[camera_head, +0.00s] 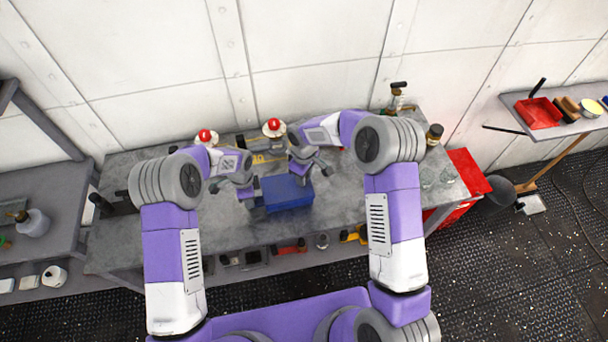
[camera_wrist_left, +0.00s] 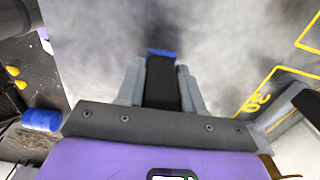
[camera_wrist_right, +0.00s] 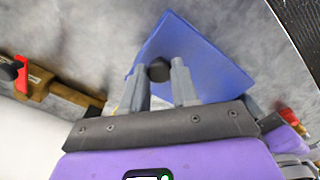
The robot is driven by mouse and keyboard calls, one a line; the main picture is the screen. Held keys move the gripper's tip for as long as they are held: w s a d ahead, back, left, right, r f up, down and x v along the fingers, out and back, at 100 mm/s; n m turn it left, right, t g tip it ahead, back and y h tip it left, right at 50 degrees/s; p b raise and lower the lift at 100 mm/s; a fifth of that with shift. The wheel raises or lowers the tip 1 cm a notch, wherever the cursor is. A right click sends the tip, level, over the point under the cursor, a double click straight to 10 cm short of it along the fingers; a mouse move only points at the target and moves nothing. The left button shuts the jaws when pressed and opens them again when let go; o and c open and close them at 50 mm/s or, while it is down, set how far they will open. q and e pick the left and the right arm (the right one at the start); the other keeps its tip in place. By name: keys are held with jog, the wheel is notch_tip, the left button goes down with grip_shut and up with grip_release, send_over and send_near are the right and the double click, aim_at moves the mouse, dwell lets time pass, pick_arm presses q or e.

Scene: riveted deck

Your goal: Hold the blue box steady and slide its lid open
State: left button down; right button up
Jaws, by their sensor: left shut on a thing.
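The blue box (camera_head: 290,196) lies on the grey bench between my grippers. In the right wrist view its flat blue top (camera_wrist_right: 200,58) shows, with a dark round knob (camera_wrist_right: 159,70). My right gripper (camera_head: 306,166) is at the box's back right; its fingers (camera_wrist_right: 161,72) are open, one on each side of the knob. My left gripper (camera_head: 248,190) is at the box's left end. In the left wrist view its fingers (camera_wrist_left: 161,85) are shut on a dark part with a blue end, seemingly part of the box. Most of the box is hidden in that view.
Two red-topped items (camera_head: 205,137) (camera_head: 273,127) stand behind the grippers. A lower shelf holds several small items (camera_head: 290,246). Bare bench (camera_head: 345,205) lies right of the box. A side shelf holds a red tray (camera_head: 538,113).

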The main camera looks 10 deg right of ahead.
grip_shut()
jog(key=shift+d, duration=0.1)
jog(key=d, duration=0.9)
pick_arm(q)
jog(key=shift+a, duration=0.1)
pick_arm(e)
jog(key=shift+w+a, duration=0.1)
jog(key=o, duration=0.6)
grip_release()
notch_tip(320, 180, up, 12)
jog(key=shift+r, duration=0.1)
